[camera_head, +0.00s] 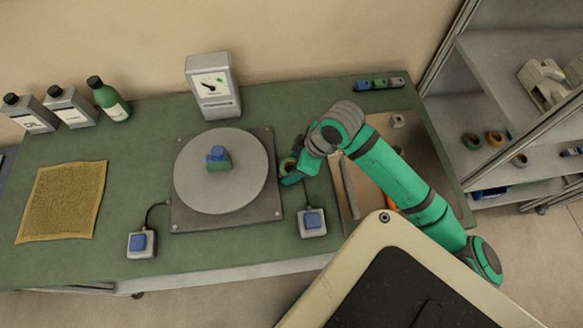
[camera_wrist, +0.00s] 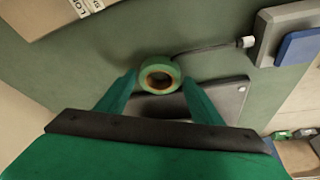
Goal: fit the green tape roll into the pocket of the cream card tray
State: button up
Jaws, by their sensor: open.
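The green tape roll (camera_wrist: 160,67) lies on the green table with its brown core facing up in the wrist view. In the head view only a little of it (camera_head: 286,162) shows beside my gripper (camera_head: 289,174), next to the square plate. My gripper (camera_wrist: 157,83) is open, with one finger on each side of the roll in the wrist view. I cannot tell whether the fingers touch it. A tan card surface with a printed label (camera_wrist: 60,12) is at the top left of the wrist view. It may be the card tray; its pocket is not visible.
A round grey turntable (camera_head: 205,190) on a square plate bears a small blue and green object (camera_head: 218,158). A blue-button box (camera_head: 312,223) with a cable stands close to my gripper. Bottles and a gauge (camera_head: 212,85) line the back. My arm covers much of the table's right side.

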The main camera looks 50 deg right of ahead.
jog(key=shift+f, duration=0.1)
jog(key=shift+c, duration=0.3)
jog(key=shift+w, duration=0.1)
jog(key=c, duration=0.8)
jog(key=shift+c, duration=0.2)
